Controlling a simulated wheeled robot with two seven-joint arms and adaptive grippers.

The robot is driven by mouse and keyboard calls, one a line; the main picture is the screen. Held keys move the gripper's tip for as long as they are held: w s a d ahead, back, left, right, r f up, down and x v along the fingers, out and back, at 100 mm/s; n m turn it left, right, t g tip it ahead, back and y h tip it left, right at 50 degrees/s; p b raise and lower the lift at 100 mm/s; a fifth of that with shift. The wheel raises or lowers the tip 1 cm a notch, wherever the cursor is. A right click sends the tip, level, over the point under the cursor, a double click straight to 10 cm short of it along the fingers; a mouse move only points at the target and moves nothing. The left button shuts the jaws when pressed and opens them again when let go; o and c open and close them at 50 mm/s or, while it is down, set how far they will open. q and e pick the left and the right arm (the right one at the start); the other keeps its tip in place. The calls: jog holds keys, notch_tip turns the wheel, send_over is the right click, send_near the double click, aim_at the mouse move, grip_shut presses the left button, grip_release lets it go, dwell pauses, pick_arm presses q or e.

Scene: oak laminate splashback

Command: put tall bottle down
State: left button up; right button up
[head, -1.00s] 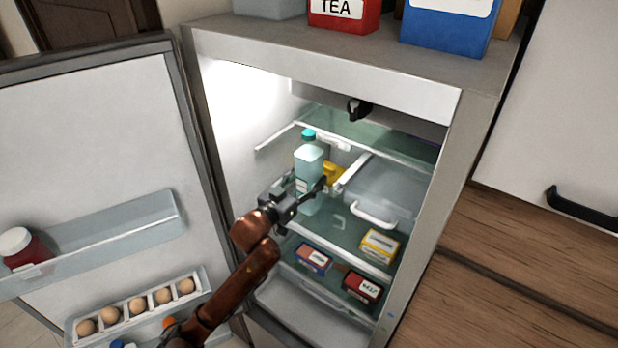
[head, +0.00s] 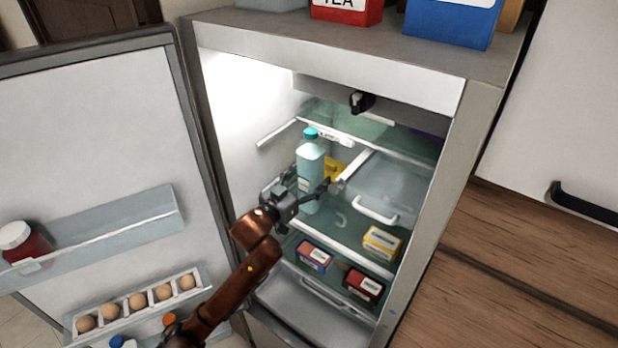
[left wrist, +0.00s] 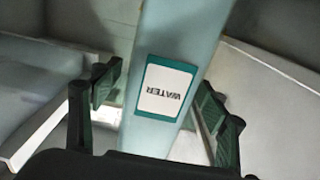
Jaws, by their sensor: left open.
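The tall bottle (head: 310,160) is pale blue with a teal cap and stands upright on a glass shelf inside the open fridge. In the left wrist view the bottle (left wrist: 182,40) shows its WATER label upside down. My left gripper (head: 306,192) is open at the bottle's lower part. In the left wrist view its fingers (left wrist: 160,108) are on either side of the bottle, with gaps visible between them and it. My right gripper is not in view.
A yellow item (head: 336,170) is just behind the bottle. A clear drawer (head: 385,185) is to its right. Small boxes (head: 382,243) stand on and below the shelf front. The fridge door (head: 90,150) is open at left, with eggs (head: 137,302) in its rack.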

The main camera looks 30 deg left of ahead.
aim_at(303, 182)
pick_arm(q)
jog(key=s, duration=0.2)
jog(key=s+b, duration=0.1)
jog(key=s, duration=0.2)
jog(key=s+b, duration=0.1)
jog(key=s, duration=0.2)
jog(key=shift+s+a, duration=0.2)
jog(key=shift+a, duration=0.15)
jog(key=s+p, duration=0.3)
jog(key=shift+s+a+r, duration=0.1)
jog(key=shift+s, duration=0.2)
